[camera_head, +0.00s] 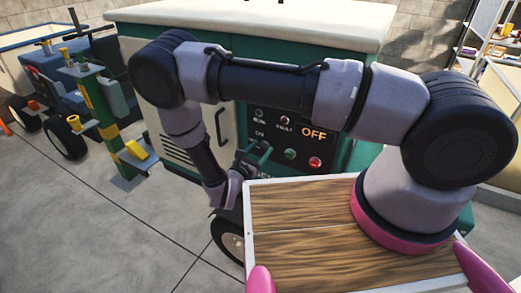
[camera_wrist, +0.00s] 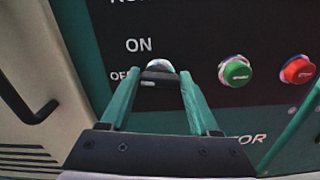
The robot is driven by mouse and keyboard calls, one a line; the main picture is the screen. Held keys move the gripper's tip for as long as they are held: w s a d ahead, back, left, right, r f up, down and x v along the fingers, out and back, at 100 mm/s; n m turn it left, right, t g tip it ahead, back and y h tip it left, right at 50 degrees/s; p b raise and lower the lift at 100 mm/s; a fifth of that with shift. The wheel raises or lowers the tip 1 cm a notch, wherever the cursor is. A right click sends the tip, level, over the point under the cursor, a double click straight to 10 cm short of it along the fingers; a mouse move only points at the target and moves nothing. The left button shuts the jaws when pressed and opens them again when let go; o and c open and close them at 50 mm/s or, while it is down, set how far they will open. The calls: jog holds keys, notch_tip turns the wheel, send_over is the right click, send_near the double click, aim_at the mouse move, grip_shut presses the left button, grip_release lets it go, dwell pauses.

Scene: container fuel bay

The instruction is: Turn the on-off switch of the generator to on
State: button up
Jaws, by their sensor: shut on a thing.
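The generator (camera_head: 225,120) is a green cabinet with a pale top and a black control panel; its display (camera_head: 314,133) reads OFF in orange. The on-off switch (camera_wrist: 160,66) shows in the wrist view as a silver round base with a dark handle, beside the OFF label and below the ON label. My gripper (camera_wrist: 160,80) has its green fingers on either side of the handle and is shut on it. In the head view my gripper (camera_head: 256,154) is at the panel's lower left, and the switch cannot be made out there. The fingers partly cover the OFF label.
Right of the switch are a green button (camera_wrist: 235,71) and a red button (camera_wrist: 298,69), close to my fingers. A dark door handle (camera_wrist: 28,105) is at left.

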jog(key=m, duration=1)
jog(key=shift+d+f, duration=0.1)
jog(key=shift+s+m, duration=0.1)
jog(key=shift+m, duration=0.2)
dwell(0.3)
jog(key=o, duration=1.4)
jog(key=shift+c, duration=0.2)
jog(key=v, duration=1)
jog(key=shift+s+a, duration=0.25)
jog(key=shift+s, duration=0.1)
